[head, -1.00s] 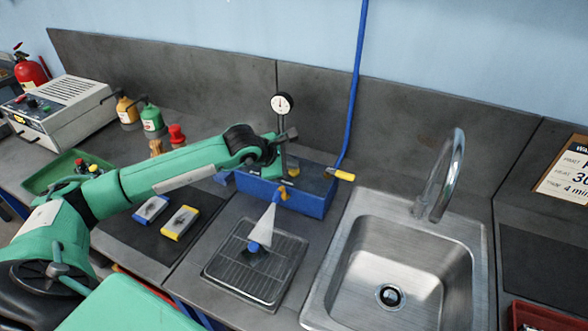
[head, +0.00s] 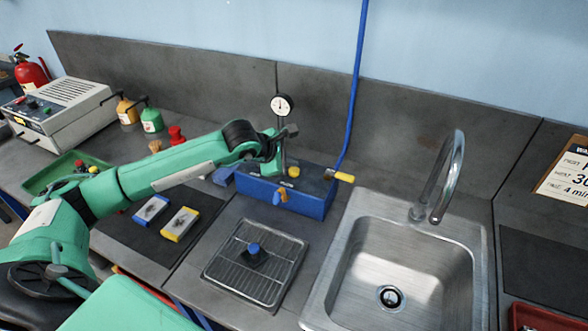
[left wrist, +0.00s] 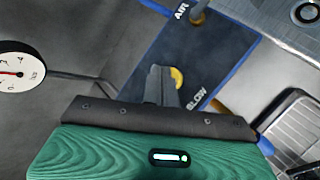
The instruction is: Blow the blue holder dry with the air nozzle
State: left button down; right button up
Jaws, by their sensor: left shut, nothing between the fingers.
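The blue holder (head: 254,249), a blue knob on a dark base, stands on the wire drying rack. The orange-yellow air nozzle (head: 279,197) sits on the front of the blue air box (head: 310,203) and points toward the rack. The box has a yellow button (head: 293,171) on top, also seen in the left wrist view (left wrist: 178,78) beside the word BLOW. My left gripper (head: 274,168) is over the box near the button; in the wrist view its fingers (left wrist: 160,74) are shut and empty and partly overlap the button. No air jet shows. My right gripper is out of view.
A dial gauge (head: 283,104) stands on a post close behind my left gripper. A blue hose (head: 356,90) runs up from the yellow-tipped fitting (head: 340,175). The sink (head: 340,285) with its tall tap lies right of the rack (head: 228,283). Blue and yellow blocks lie on a dark mat.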

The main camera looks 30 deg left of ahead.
aim_at(290, 171)
pick_arm(q)
jog(key=shift+r, duration=0.1)
jog(key=shift+r+p, duration=0.7)
jog(key=shift+r, duration=1.8)
jog(key=shift+f, duration=0.1)
